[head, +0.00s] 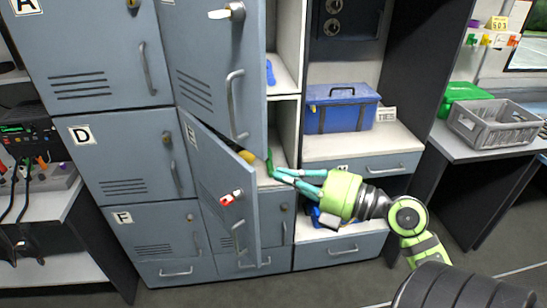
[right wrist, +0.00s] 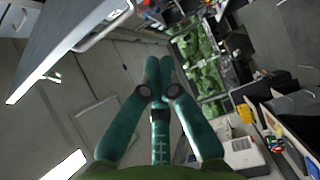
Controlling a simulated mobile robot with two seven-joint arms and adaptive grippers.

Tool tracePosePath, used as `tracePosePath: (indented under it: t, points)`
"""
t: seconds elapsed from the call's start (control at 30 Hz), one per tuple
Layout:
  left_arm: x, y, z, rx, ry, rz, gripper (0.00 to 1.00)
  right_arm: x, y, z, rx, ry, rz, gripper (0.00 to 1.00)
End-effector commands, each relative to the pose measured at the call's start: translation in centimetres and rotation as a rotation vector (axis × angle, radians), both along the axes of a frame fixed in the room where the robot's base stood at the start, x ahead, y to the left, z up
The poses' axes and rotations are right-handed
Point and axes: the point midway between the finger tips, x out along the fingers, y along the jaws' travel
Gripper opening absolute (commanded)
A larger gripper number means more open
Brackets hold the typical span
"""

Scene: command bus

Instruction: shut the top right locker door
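The top right locker door (head: 212,75) is grey-blue with vents, a long handle and a key in its lock; it stands swung open in the head view. Its compartment (head: 284,55) shows to the right of it, with a blue item inside. My right gripper (head: 274,173) is below this door's lower edge, in front of the open middle compartment. Its teal fingertips meet, with nothing seen between them in the right wrist view (right wrist: 159,68). A grey-blue panel with a handle (right wrist: 75,35) is at that view's upper left. My left gripper is out of view.
The middle right door (head: 218,180) also stands open, with a red-tagged key. Doors D (head: 125,155) and F (head: 160,240) are shut. A blue toolbox (head: 341,110) stands on the shelf to the right; a grey crate (head: 492,122) is on the counter.

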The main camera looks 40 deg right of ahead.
Motion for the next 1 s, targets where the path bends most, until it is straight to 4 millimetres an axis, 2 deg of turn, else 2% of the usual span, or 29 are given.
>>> tracePosePath:
  t: [0.13, 0.43, 0.53, 0.7, 1.0]
  points:
    - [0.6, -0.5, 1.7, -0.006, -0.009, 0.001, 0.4, 2.4, 1.1, 0.7, 0.002, -0.005, 0.004, 0.0]
    - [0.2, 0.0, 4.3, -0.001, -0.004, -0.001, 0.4, 8.2, 3.6, 0.6, 0.003, -0.004, 0.003, 0.0]
    - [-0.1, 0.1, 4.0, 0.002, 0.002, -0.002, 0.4, 8.2, 1.6, 0.0, -0.002, 0.001, -0.003, 0.0]
    - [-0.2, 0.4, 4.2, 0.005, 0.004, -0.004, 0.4, 8.3, 0.0, 0.0, 0.0, 0.0, -0.001, 0.0]
    - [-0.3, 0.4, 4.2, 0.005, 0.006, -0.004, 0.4, 8.3, -0.6, 0.0, 0.001, -0.002, -0.001, 0.0]
